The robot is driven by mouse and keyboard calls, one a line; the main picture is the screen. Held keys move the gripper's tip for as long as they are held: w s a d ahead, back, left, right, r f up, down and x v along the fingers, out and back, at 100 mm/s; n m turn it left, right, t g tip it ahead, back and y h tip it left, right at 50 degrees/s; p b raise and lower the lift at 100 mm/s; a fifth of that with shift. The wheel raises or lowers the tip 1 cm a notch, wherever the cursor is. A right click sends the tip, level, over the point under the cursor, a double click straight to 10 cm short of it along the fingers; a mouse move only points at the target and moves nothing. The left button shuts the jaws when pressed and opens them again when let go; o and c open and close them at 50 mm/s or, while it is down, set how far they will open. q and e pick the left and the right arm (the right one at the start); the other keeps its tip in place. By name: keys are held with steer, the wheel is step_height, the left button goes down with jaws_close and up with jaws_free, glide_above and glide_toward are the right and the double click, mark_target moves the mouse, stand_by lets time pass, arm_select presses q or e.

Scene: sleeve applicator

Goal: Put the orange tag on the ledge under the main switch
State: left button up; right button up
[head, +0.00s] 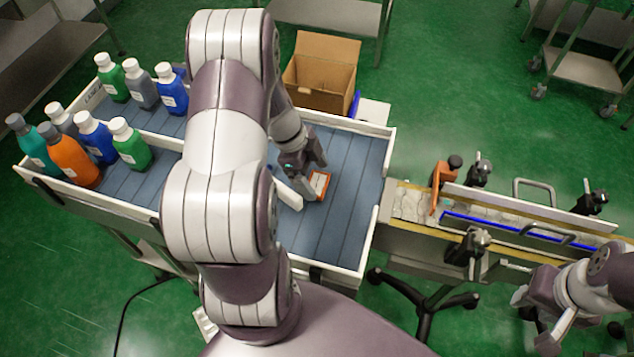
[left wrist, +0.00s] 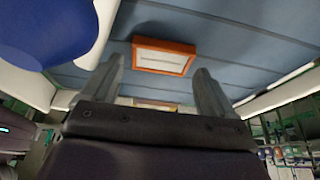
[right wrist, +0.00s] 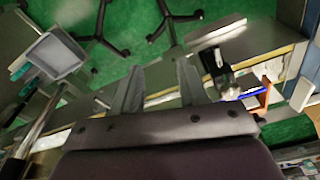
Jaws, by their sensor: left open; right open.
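The orange tag (head: 319,184), an orange-rimmed rectangle with a pale face, lies on the blue-grey slatted tray floor. My left gripper (head: 309,182) is open over the tray, close to the tag. In the left wrist view the tag (left wrist: 164,57) shows between and beyond the two spread fingers, not held. My right gripper (head: 532,318) is open and empty at the lower right, near the conveyor; its spread fingers (right wrist: 158,88) also show in the right wrist view. I cannot pick out the main switch or its ledge.
Several capped bottles (head: 70,158) stand in the tray's left part. A cardboard box (head: 322,75) stands behind the tray. A conveyor (head: 410,205) with rails, clamps and an orange bracket (head: 442,180) runs off right. The tray floor right of the tag is clear.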

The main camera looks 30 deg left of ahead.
arm_select(q)
steer(key=shift+x, duration=0.8)
steer(key=c, duration=0.9)
steer(key=shift+r, duration=0.1)
